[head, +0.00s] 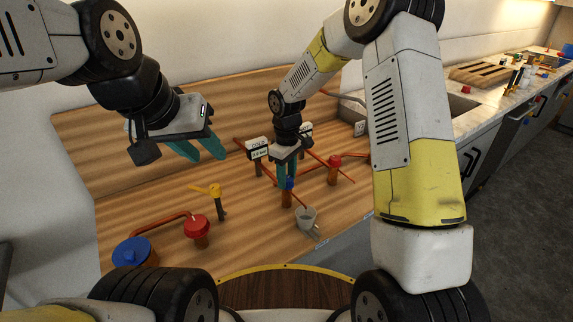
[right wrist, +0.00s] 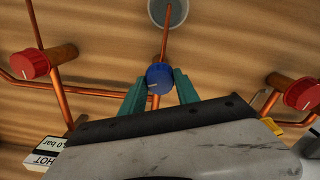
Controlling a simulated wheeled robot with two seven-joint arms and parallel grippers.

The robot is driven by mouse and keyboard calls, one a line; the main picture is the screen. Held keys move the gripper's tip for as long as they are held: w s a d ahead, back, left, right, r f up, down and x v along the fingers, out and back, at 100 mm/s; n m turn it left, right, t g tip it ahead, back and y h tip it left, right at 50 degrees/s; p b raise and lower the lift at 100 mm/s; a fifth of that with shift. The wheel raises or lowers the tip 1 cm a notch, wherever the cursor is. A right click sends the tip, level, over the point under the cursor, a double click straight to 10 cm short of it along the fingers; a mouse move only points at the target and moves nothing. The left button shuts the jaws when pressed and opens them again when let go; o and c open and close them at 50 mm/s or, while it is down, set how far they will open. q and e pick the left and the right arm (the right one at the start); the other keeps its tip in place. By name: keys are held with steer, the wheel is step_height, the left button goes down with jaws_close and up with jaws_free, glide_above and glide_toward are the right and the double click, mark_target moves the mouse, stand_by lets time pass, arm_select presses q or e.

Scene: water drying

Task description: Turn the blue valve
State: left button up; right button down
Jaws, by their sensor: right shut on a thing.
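The blue valve (right wrist: 159,76) is a round blue knob with a pale mark on its face. In the right wrist view it sits between the two teal fingers of my right gripper (right wrist: 160,92), which is shut on it. In the head view the blue valve (head: 288,184) is mostly hidden behind the fingertips of my right gripper (head: 287,182). My left gripper (head: 205,150) hangs at the left above the wooden counter, its teal fingers apart and with nothing seen between them.
Red valves (head: 197,228) and (head: 334,163) stand on copper pipes near the blue valve.

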steer(key=shift+w+r+m, duration=0.1)
steer(key=shift+m, duration=1.9)
steer(key=c, duration=0.9)
jaws_free()
step_height(320, 180, up, 7)
steer(key=shift+f, duration=0.15)
steer(key=shift+r, duration=0.5)
